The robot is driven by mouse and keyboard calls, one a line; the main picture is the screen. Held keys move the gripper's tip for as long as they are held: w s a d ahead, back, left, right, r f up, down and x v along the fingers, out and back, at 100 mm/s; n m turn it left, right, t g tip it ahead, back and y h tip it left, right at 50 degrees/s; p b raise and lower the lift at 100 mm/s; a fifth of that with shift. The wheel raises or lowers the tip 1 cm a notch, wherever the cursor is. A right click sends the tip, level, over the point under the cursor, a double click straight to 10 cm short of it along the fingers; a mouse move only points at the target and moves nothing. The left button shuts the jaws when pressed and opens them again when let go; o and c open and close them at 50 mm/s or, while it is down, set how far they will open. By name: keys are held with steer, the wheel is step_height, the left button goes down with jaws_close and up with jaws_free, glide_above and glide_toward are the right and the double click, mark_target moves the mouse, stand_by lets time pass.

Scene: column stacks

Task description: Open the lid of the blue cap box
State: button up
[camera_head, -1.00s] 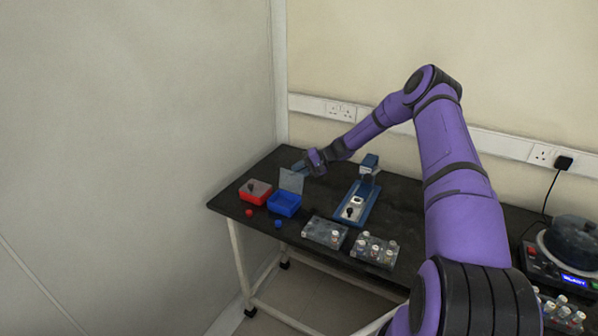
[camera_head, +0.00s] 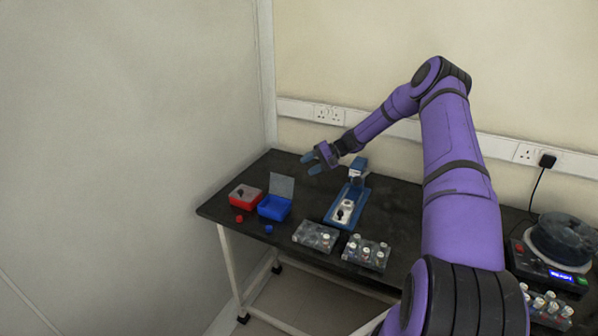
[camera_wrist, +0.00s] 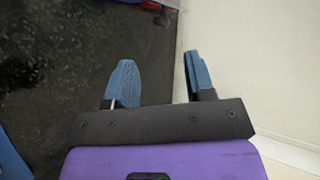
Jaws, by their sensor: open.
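The blue cap box (camera_head: 273,208) stands on the left part of the black table. Its translucent lid (camera_head: 282,185) is raised, standing nearly upright at the back of the box. My gripper (camera_head: 306,163) is open and empty, above the table behind and to the right of the box, apart from the lid. In the wrist view its two blue fingers (camera_wrist: 158,78) are spread with nothing between them. A red and a blue part at the wrist view's top edge are too cut off to identify surely.
A red box (camera_head: 245,197) with a closed-looking lid stands left of the blue one. A red cap (camera_head: 239,219) and a blue cap (camera_head: 269,229) lie in front. A blue stand (camera_head: 350,200), two vial racks (camera_head: 316,237) (camera_head: 367,252) and a round device (camera_head: 562,243) are further right.

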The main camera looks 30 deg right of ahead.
steer(key=shift+v, duration=1.05)
steer(key=s+a+r+n+g+h, duration=0.1)
steer(key=s+a+r+n+h, duration=0.1)
steer(key=s+a+r, duration=0.55)
steer(key=s+a+r+n+g+h, duration=0.1)
steer(key=s+a+r+h, duration=0.3)
steer(key=r, duration=0.7)
steer(key=s+a+r+n+g+h, duration=0.1)
steer(key=s+a+r+n+g, duration=0.1)
steer(key=s+a+r, duration=0.45)
steer(key=s+a+r+t+h, duration=0.1)
steer(key=s+a+r+h, duration=0.1)
steer(key=s+r, duration=0.4)
steer(key=s+a+r+t+h, duration=0.1)
steer(key=s+a+r, duration=0.2)
steer(key=s+r, duration=0.35)
steer(key=s+f+t+h, duration=0.1)
steer(key=s+t, duration=0.1)
steer(key=s, duration=1.4)
steer(key=shift+d+f+n, duration=0.25)
steer(key=shift+f+n, duration=0.05)
steer(key=shift+f, duration=0.05)
